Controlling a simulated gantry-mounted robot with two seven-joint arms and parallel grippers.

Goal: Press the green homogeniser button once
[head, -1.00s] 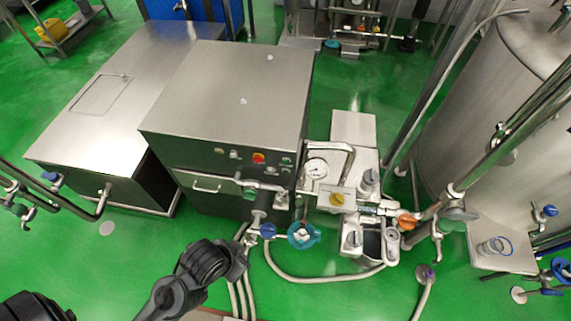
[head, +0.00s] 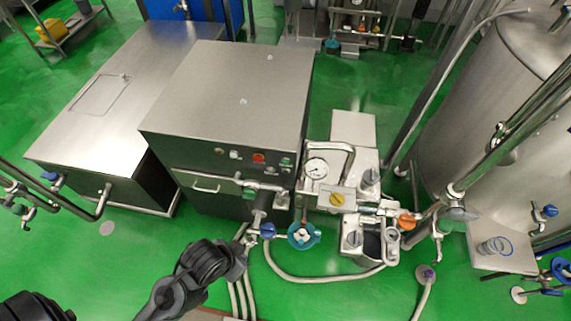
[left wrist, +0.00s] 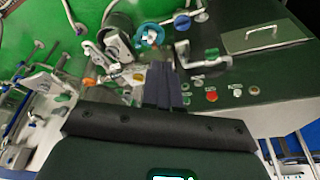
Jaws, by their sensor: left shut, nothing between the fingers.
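The green button (head: 286,162) is at the right end of the homogeniser's control panel, right of a red button (head: 258,157). In the left wrist view, the panel appears upside down, with the green button (left wrist: 186,100) close beside the dark fingers in the picture. My left gripper (left wrist: 163,70) is shut and empty. I cannot tell whether it touches the panel. In the head view, my black left arm comes in from the bottom, and its fingers cannot be made out. My right gripper is not in view.
A pipe with a blue cap (head: 268,230) and a teal handwheel (head: 303,235) stand below the panel. A pressure gauge (head: 316,168) and a yellow knob (head: 337,199) are to its right. A large steel tank (head: 480,110) stands at the right. The homogeniser's flat top (head: 235,85) is clear.

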